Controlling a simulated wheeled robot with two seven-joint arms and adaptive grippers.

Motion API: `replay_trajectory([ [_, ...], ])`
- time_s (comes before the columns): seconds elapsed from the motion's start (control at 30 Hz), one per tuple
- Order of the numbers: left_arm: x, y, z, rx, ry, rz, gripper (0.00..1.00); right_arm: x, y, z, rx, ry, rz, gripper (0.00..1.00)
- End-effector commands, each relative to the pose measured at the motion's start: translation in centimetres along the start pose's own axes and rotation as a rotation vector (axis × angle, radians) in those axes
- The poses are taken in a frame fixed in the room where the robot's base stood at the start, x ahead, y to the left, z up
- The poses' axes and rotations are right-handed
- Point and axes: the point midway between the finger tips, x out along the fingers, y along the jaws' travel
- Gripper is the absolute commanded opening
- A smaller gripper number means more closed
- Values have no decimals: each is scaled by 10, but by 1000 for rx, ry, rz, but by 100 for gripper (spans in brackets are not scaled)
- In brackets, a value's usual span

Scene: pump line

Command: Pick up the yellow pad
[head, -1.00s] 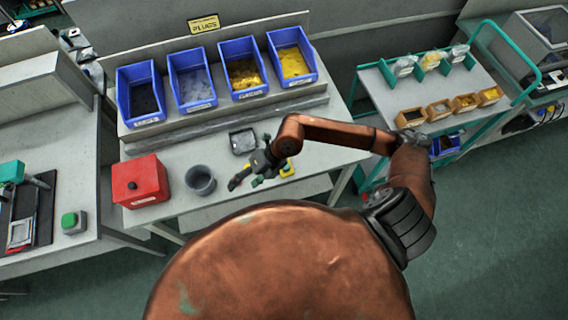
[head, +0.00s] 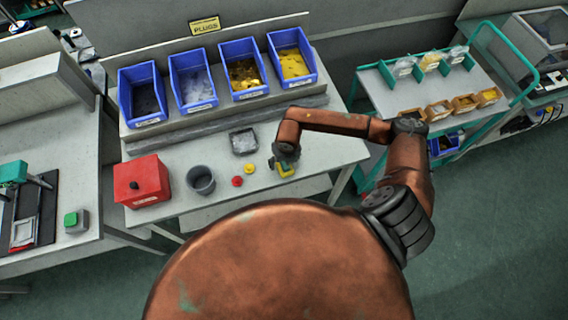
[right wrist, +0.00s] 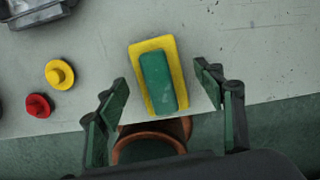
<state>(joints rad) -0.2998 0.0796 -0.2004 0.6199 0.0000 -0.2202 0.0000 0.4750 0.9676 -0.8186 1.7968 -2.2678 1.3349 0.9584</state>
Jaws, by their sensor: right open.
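The yellow pad (right wrist: 140,48) lies flat near the front edge of the bench, with a green block (right wrist: 157,82) on top of it. In the head view the yellow pad (head: 285,171) shows partly, just below my right gripper (head: 281,166). In the right wrist view my right gripper (right wrist: 166,98) is open and empty, its two fingers apart on either side of the pad's near end, not touching it. My left gripper is not in view.
A yellow plug (head: 249,169) and a red plug (head: 237,182) lie left of the pad. A dark tray (head: 243,142), a grey cup (head: 201,180) and a red box (head: 141,182) stand on the bench (head: 330,155). Several blue bins line its back.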

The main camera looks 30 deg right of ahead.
Motion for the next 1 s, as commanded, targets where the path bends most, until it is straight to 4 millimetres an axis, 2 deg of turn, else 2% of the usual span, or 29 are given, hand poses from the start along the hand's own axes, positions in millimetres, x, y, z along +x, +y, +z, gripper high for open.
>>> replay_trajectory([
  [0.27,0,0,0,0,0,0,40,4,0,0,0,0,1,62],
  [0.9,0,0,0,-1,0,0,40,4,0,0,0,0,1,19],
  [1.0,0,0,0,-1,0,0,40,4,0,0,0,0,1,17],
])
